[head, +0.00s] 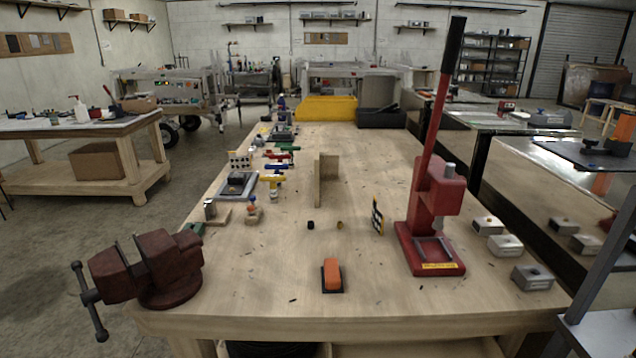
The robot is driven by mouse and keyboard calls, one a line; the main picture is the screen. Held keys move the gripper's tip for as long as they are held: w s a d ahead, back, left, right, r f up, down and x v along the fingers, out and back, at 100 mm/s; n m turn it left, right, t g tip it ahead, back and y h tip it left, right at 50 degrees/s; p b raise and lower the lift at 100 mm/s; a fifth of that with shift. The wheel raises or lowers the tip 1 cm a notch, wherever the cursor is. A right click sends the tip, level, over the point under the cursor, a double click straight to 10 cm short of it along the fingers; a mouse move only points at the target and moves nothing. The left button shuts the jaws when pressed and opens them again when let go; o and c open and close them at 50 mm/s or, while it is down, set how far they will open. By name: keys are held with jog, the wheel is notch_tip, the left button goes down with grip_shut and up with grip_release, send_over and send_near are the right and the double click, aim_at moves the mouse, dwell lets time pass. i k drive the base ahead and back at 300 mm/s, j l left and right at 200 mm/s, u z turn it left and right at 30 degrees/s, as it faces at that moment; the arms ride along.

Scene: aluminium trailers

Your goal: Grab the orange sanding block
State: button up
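The orange sanding block (332,273) lies on the wooden workbench (260,300) near its front edge, a little right of the middle. It is a small orange block on a dark, flat base, and its long side points away from me. Nothing touches or covers it. My gripper does not show in the head view, so its place and opening cannot be seen.
A red bench vise (150,268) stands at the front left corner. A red arbor press (433,215) with a tall lever stands to the right of the block. An upright wooden board (327,180) stands behind it. The bench around the block is mostly clear.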

aim_at(331, 276)
jog(key=i+j+z, duration=0.35)
jog(key=j, duration=0.3)
jog(key=i+j+z, duration=0.2)
jog(key=i+j, duration=0.05)
jog(key=j, duration=0.1)
